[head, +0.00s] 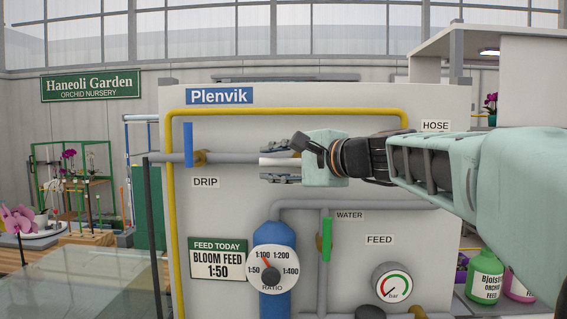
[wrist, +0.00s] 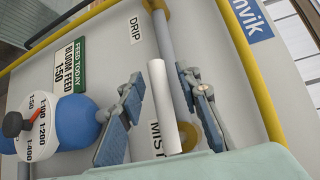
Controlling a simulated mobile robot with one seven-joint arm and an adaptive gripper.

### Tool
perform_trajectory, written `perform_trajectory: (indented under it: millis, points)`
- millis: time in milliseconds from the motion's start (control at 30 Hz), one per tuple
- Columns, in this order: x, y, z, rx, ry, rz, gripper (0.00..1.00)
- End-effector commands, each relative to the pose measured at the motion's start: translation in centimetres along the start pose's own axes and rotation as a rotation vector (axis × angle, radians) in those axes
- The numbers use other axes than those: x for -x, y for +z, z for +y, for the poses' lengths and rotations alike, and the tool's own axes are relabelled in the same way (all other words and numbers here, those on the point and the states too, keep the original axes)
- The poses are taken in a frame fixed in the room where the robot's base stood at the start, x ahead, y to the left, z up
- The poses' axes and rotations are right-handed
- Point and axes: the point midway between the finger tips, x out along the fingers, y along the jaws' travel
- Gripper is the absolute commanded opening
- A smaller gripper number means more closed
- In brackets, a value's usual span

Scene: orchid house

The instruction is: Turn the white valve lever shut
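The white valve lever (head: 276,161) lies level, in line with the grey pipe (head: 232,158) on the white panel. In the wrist view the lever (wrist: 161,105) runs alongside the pipe, with a brass valve body (wrist: 188,135) near its lower end. My gripper (head: 268,162) is open, with one finger above the lever and one below. In the wrist view the gripper (wrist: 160,76) has a finger on each side of the lever, with gaps showing. My gripper hides the valve body in the head view, and the MIST label (wrist: 156,136) is partly covered in the wrist view.
A blue lever (head: 188,144) stands upright across the pipe above the DRIP label (head: 205,182). A green lever (head: 327,239) points along the WATER pipe. A yellow pipe (head: 290,111) frames the panel. A blue dosing unit (head: 272,233) and a pressure gauge (head: 393,283) sit below.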

Motion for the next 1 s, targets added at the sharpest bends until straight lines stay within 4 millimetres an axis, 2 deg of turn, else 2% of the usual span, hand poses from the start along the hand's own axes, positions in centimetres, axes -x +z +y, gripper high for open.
perform_trajectory:
  millis: [167, 433, 1000]
  points:
    - [0.0, 0.0, 0.0, 0.0, 0.0, 0.0, 0.3]
    - [-0.01, 0.01, 0.0, 0.0, 0.0, 0.0, 0.0]
    - [-0.04, 0.0, 0.12, -0.017, -0.019, -0.006, 0.0]
